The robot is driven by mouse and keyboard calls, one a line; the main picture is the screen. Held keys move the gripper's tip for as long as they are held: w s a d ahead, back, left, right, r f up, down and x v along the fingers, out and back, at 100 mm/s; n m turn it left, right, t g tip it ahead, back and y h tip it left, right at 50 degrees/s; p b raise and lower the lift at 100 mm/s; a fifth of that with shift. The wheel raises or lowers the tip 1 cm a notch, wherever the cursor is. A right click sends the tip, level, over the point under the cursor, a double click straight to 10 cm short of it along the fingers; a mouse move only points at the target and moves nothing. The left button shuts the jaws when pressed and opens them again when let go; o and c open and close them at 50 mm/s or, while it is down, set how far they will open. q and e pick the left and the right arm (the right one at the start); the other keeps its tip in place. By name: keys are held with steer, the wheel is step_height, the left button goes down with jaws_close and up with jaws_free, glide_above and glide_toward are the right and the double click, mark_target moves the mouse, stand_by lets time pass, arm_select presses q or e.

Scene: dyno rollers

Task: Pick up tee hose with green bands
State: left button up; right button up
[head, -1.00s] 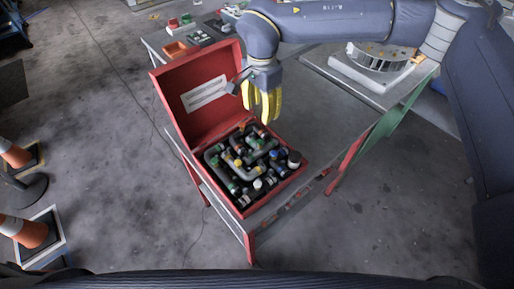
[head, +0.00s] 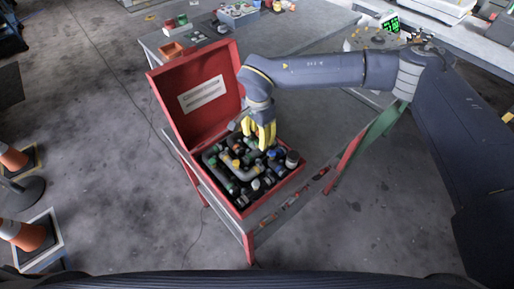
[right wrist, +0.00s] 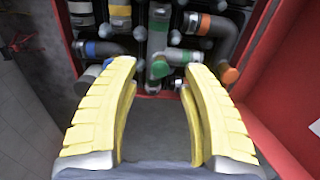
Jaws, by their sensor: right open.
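The red box (head: 208,126) stands open on a table, filled with hoses. In that view a grey tee hose with green bands (right wrist: 158,50) lies just beyond and between the fingertips, with a short branch to the right. I see no finger touching it. In the head view my gripper largely covers that spot, and I cannot pick out the tee surely. My left gripper is not in view.
Other hoses crowd close around: an elbow with a blue band (right wrist: 98,48) at left and one with an orange band (right wrist: 212,26) at right. The raised red lid (head: 190,75) stands just left of my gripper. Traffic cones (head: 25,233) stand on the floor at left.

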mark_target(258, 142)
steer(key=shift+f, duration=2.3)
steer(key=shift+c, duration=0.4)
jaws_close()
